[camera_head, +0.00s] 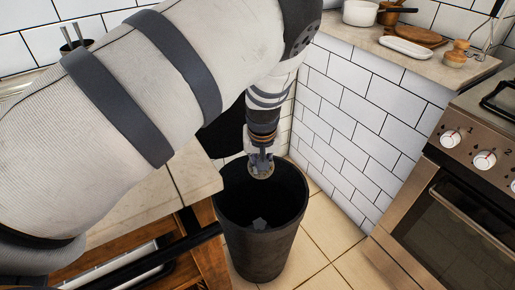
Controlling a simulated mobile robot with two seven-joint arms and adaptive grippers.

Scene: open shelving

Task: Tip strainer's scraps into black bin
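The black bin (262,258) stands upright on the tiled floor with its mouth open, between the wooden counter and the white tiled wall. My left gripper (261,158) points down above the back part of its mouth. It is shut on a small, round, metallic strainer (261,171), seen tilted at the fingertips. Whether scraps are still in the strainer is too small to tell. My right gripper is not in view.
A wooden counter with a pale top (184,185) is close left of the bin. A steel stove (465,190) is at the right. A ledge (365,35) above the tiled wall holds a white pot (360,13), a white dish (406,47) and wooden items. Tiled floor right of the bin is clear.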

